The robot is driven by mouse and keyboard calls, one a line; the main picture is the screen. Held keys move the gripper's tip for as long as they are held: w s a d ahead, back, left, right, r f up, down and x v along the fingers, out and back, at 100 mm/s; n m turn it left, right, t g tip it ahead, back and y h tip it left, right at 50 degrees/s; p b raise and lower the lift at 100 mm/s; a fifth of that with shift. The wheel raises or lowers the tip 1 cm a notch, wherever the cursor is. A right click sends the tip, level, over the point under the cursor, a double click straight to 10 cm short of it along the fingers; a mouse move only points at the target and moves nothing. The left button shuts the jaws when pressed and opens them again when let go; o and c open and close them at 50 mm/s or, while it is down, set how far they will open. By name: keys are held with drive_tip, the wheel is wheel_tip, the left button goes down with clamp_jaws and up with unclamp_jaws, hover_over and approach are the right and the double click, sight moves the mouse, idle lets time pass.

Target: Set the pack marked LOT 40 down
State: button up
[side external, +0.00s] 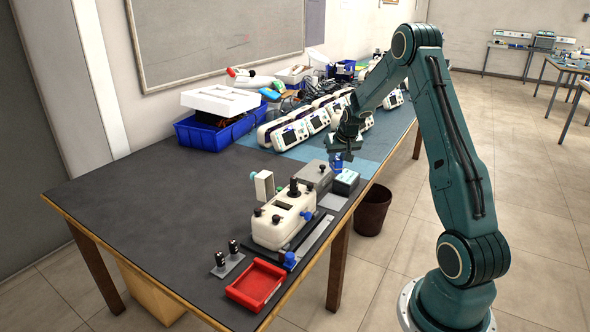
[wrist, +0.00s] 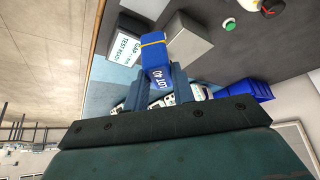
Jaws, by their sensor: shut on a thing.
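The blue pack (wrist: 155,56) marked LOT 40 has a yellow band around it and sits between the two fingers of my gripper (wrist: 164,84) in the wrist view. My gripper is shut on it. In the side view the pack (side external: 338,161) shows as a small blue shape under my gripper (side external: 342,150). It is just above or beside a dark box with a pale labelled top (side external: 347,178); I cannot tell whether they touch. That label (wrist: 110,47) partly reads "TEST READY" in the wrist view.
A grey box (side external: 313,178) stands close beside the pack. A white fixture with black knobs (side external: 280,222) and a red tray (side external: 257,284) are nearer the front. White monitors (side external: 291,134) line the blue mat behind. The dark table's left side (side external: 140,210) is clear.

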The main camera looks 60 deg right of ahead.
drive_tip(key=shift+f, duration=6.4)
drive_tip(key=shift+f, duration=0.1)
drive_tip(key=o, duration=1)
drive_tip(key=shift+s+a+r, duration=0.1)
drive_tip(key=shift+a+r, duration=0.05)
drive_tip(key=shift+r, duration=0.4)
drive_tip(key=shift+v, duration=5.55)
